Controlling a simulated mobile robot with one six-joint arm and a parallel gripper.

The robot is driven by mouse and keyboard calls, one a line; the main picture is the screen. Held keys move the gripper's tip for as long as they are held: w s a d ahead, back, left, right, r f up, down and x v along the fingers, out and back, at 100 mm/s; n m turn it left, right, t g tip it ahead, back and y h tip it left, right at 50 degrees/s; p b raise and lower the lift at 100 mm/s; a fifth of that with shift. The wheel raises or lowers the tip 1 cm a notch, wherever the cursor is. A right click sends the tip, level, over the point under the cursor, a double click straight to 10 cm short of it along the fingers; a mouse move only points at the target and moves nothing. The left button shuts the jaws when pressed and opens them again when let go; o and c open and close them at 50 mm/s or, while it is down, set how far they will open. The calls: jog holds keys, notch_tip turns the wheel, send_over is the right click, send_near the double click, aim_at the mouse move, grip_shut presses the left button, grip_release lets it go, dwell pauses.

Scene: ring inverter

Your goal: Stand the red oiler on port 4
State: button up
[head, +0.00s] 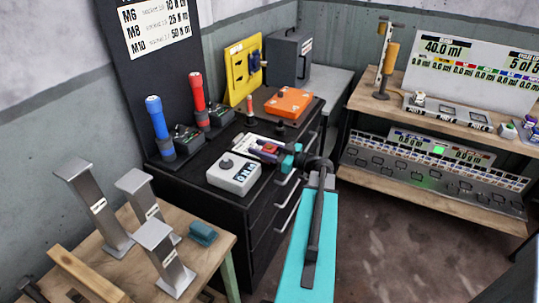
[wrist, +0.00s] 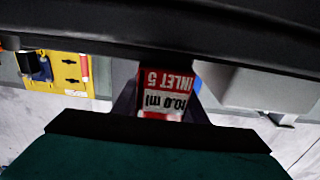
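My gripper (head: 268,150) is over the front part of the black cabinet, near the grey box. In the wrist view a red object with a white label reading "INLET 5" and "10.0 ml" (wrist: 167,90), seen upside down, sits between the two dark fingers. The fingers appear closed on its sides; it looks like the red oiler, and its lower end is hidden. In the head view it is a small red patch (head: 271,146) at the gripper. The port row (head: 450,112) lies on the right bench's upper board; its numbers are too small to read surely.
The black cabinet (head: 215,180) carries a grey labelled box (head: 233,173), an orange box (head: 288,102), and red (head: 198,92) and blue (head: 154,112) upright cylinders. Floor between cabinet and bench is clear.

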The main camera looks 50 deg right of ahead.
jog(key=shift+c, duration=0.9)
jog(key=shift+r, duration=0.15)
jog(key=shift+r, duration=0.75)
jog(key=shift+r+b, duration=0.45)
jog(key=shift+r, duration=0.45)
jog(key=s+a+r+p, duration=0.1)
jog(key=s+a, duration=0.4)
jog(key=s, duration=0.1)
jog(key=shift+s+a+p, duration=0.15)
jog(key=shift+p, duration=0.25)
jog(key=shift+s+a+r+p, duration=0.1)
jog(key=shift+s+r+p, duration=0.1)
jog(key=shift+p, duration=1.05)
